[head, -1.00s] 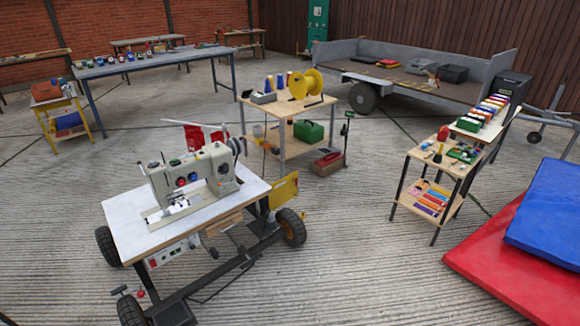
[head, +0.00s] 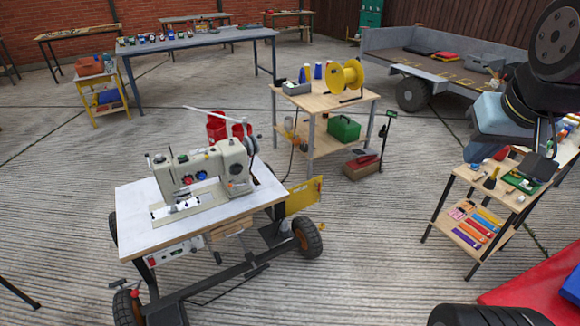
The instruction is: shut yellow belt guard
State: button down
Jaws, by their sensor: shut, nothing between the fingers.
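The yellow belt guard (head: 304,196) is a flat yellow panel with small dark marking. It stands out from the right end of the sewing machine table (head: 150,215), below the tabletop and above the right wheel. Its hinge is hidden. The cream sewing machine (head: 205,172) stands on the white top, with its handwheel at the right. My arm enters at the upper right. My gripper (head: 541,170) is at the end of it, in front of the tool stand, far to the right of the guard. It is shut and empty.
A wooden cart (head: 325,100) with a yellow reel (head: 347,76) stands behind the guard. The table has black wheels, one (head: 307,237) just below the guard. A tool stand (head: 480,238) and a red mat (head: 535,296) are at the right. Ribbed floor between is clear.

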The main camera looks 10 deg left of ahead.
aim_at(303, 196)
jog(key=u, duration=0.5)
jog(key=i, duration=1.6)
jog(key=u, duration=0.4)
jog(key=k, duration=0.85)
jog(key=u, duration=0.2)
jog(key=i, duration=0.85)
jog(key=z, duration=0.1)
